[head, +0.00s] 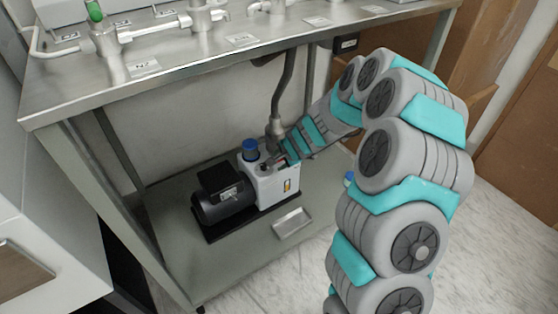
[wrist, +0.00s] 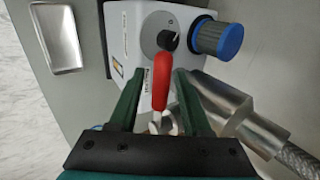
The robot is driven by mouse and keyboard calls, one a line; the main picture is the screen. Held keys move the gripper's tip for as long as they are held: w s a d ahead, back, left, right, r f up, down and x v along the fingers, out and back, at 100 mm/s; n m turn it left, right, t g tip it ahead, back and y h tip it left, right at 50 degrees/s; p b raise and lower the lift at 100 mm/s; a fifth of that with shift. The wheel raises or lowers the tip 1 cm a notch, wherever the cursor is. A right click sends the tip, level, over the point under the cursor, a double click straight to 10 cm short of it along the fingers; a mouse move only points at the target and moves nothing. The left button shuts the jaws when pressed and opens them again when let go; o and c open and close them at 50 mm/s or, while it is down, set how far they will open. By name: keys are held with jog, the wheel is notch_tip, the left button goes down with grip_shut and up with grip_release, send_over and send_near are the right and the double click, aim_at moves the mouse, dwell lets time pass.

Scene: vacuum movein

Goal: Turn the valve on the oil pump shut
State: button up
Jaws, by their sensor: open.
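The oil pump (head: 272,184) is a white box with a black motor (head: 224,203), on the lower shelf under the steel bench. In the wrist view, the pump's white face (wrist: 135,22) carries a black round knob (wrist: 167,38). A red valve handle (wrist: 160,82) with a metal stem below it lies between the two green fingers of my gripper (wrist: 153,88). The fingers are apart, one on each side of the handle, with gaps visible. In the head view my gripper (head: 279,158) is at the pump's top, and the handle is mostly hidden there.
A blue-capped cylinder (wrist: 218,38) stands beside the knob. A metal fitting and braided hose (wrist: 260,130) run close to the right finger. A small metal tray (head: 292,222) lies on the shelf (head: 250,258) near the pump. The bench top (head: 190,62) overhangs the pump.

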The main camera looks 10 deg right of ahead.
jog(key=v, duration=0.7)
jog(key=shift+s+r, duration=0.15)
jog(key=shift+r, duration=0.15)
jog(key=shift+d, duration=0.1)
